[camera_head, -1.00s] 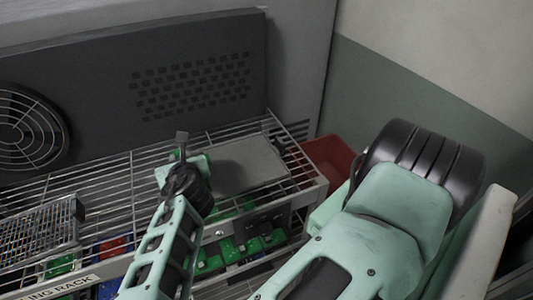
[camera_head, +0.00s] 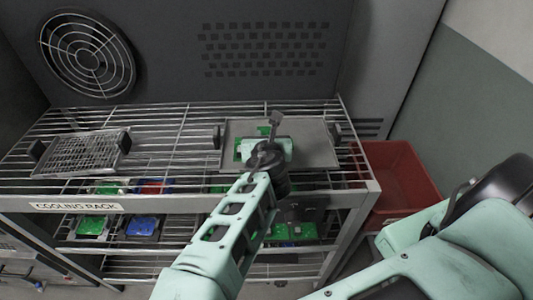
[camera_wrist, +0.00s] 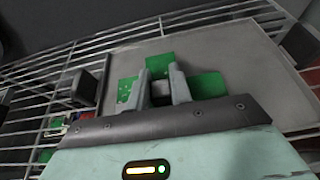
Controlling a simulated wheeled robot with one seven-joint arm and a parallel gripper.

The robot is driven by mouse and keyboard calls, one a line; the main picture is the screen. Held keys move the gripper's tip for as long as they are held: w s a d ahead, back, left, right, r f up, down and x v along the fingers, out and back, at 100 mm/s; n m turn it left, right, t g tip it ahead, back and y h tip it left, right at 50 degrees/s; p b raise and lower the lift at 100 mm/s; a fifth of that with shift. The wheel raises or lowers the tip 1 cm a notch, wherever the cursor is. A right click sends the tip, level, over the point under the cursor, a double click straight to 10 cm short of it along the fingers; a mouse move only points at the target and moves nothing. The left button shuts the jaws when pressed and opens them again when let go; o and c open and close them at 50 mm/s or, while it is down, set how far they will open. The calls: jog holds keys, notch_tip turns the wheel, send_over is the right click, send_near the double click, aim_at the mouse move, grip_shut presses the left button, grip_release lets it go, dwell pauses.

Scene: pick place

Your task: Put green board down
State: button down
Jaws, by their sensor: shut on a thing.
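My gripper (camera_head: 268,138) is over the grey tray (camera_head: 314,146) on the top shelf of the cooling rack. In the wrist view its two fingers (camera_wrist: 160,86) are shut on the middle of the green board (camera_wrist: 207,86), with a small grey part between them. The board lies flat over the tray (camera_wrist: 222,52) and also shows beside the gripper in the head view (camera_head: 264,130). My gripper hides part of the board. I cannot tell whether its underside touches the tray.
A wire-mesh tray (camera_head: 80,154) stands at the left of the cooling rack (camera_head: 190,203). Lower shelves hold green and blue boards (camera_head: 142,226). A red bin (camera_head: 402,180) stands to the right. A dark fan panel (camera_head: 225,90) rises behind. Bare shelf lies between the trays.

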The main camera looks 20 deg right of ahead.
jog(key=shift+f+b, duration=1.6)
jog(key=shift+f, duration=0.2)
jog(key=shift+f, duration=0.15)
jog(key=c, duration=1.3)
grip_release()
jog(key=shift+o, duration=0.2)
